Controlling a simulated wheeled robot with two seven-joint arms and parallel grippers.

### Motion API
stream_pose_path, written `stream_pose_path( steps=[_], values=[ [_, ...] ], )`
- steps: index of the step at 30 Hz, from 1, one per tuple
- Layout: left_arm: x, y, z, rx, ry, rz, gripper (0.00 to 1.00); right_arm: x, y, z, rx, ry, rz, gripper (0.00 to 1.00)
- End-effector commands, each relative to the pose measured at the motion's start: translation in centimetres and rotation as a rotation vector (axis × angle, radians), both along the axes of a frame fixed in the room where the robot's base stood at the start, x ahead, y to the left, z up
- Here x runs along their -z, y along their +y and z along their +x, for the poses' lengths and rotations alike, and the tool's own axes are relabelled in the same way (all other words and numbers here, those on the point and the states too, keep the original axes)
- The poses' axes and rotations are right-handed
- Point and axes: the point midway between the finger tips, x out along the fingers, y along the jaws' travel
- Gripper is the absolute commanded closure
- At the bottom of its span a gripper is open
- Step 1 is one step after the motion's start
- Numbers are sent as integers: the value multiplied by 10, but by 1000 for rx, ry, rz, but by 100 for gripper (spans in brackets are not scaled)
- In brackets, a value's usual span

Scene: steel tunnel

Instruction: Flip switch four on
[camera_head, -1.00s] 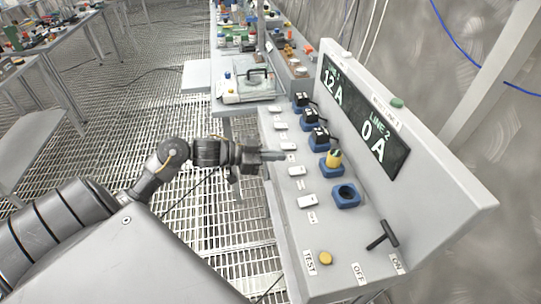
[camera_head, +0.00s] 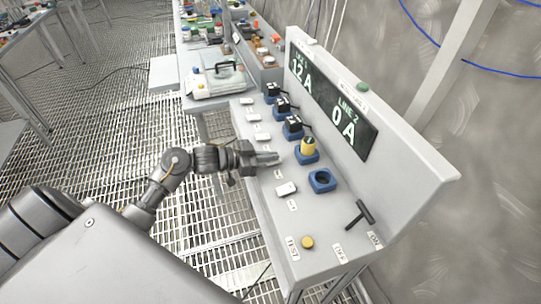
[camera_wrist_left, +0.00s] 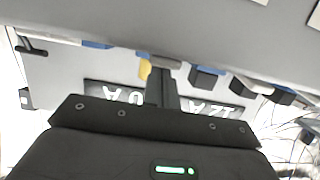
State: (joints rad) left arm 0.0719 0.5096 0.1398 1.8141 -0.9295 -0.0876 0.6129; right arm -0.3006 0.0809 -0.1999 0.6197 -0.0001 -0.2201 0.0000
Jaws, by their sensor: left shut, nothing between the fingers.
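The sloped grey console (camera_head: 385,195) carries a row of white rocker switches along its left edge. A far switch (camera_head: 246,101), a middle switch (camera_head: 262,136) and the nearest switch (camera_head: 286,188) show. The fourth switch from the far end is hidden behind my left gripper (camera_head: 270,159). That gripper is shut and empty, its fingertips over or at that switch; I cannot tell whether they touch it. In the left wrist view its fingers (camera_wrist_left: 163,88) point at the console, with the displays upside down beyond. The right gripper is not in view.
Blue sockets stand right of the switches: one holds a yellow plug (camera_head: 308,146), one is empty (camera_head: 322,180), and black plugs fill the farther ones. A black T-handle (camera_head: 360,214) and yellow test button (camera_head: 307,243) are at the near end. The displays read 12 A and 0 A.

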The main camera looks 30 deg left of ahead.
Motion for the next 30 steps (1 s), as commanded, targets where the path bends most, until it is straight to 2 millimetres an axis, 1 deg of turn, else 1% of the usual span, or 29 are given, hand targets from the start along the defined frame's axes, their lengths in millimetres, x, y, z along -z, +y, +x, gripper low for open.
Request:
stream_pose_path(
  steps=[2, 5, 6, 7, 12, 17, 24, 30],
  values=[
    [-2, 0, 0, 0, 7, 6, 100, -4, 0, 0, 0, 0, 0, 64],
    [-5, -1, 2, 1, 38, 32, 100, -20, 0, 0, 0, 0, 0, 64],
    [-1, -1, 2, -1, 51, 43, 100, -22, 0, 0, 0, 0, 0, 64],
    [3, -1, 1, -1, 49, 41, 100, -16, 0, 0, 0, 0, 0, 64],
    [3, -1, 1, -1, 47, 39, 100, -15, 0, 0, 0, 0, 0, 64],
    [2, -3, 3, -1, 47, 39, 100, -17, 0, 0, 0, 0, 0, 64],
    [-3, -9, 11, 1, 46, 39, 100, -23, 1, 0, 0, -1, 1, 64],
    [-3, -11, 13, 0, 46, 40, 100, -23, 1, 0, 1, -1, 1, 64]
  ],
)
